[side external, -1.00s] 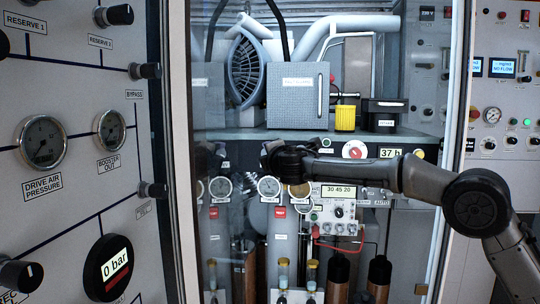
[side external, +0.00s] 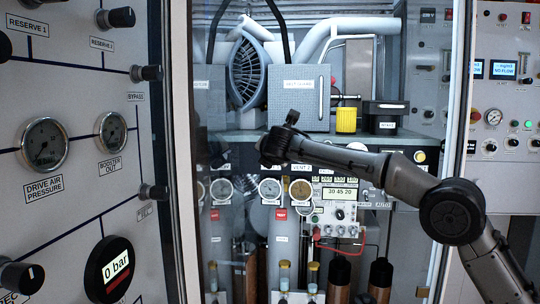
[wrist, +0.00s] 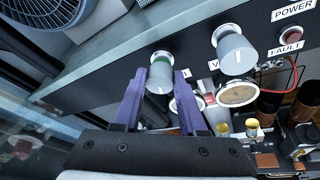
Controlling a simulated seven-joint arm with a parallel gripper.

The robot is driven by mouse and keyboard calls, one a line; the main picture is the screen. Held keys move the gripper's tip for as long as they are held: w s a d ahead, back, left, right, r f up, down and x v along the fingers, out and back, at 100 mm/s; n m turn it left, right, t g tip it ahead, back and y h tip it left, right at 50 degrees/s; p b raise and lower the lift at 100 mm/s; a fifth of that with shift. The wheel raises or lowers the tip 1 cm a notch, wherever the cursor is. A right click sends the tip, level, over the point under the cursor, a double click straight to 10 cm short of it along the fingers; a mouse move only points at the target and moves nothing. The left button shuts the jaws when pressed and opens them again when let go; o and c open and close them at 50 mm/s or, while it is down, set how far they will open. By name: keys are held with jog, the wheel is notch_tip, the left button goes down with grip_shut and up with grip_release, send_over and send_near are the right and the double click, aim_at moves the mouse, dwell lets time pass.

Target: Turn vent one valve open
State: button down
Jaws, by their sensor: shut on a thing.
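The vent one valve appears to be the grey round knob (wrist: 159,78) under the shelf edge in the wrist view. Its label is mostly covered by my gripper, so I cannot read it fully. My gripper (wrist: 159,72) has a purple finger on each side of this knob and is shut on it. In the side external view my gripper (side external: 270,146) is at the panel front below the shelf, and its own body hides the knob. A second grey knob (wrist: 235,55) stands to the right, apart from the fingers.
A "VENT 2" label (side external: 302,168) shows right of my gripper. Round gauges (side external: 270,188) sit below it. The shelf (side external: 235,142) above carries a grey box (side external: 300,100) and a yellow container (side external: 346,119). A glass door edge (side external: 182,200) stands on the left.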

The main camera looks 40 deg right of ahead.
jog(key=shift+f, duration=0.1)
dwell(0.3)
jog(key=shift+c, duration=2.4)
grip_release()
jog(key=v, duration=1.4)
jog(key=shift+d, duration=0.15)
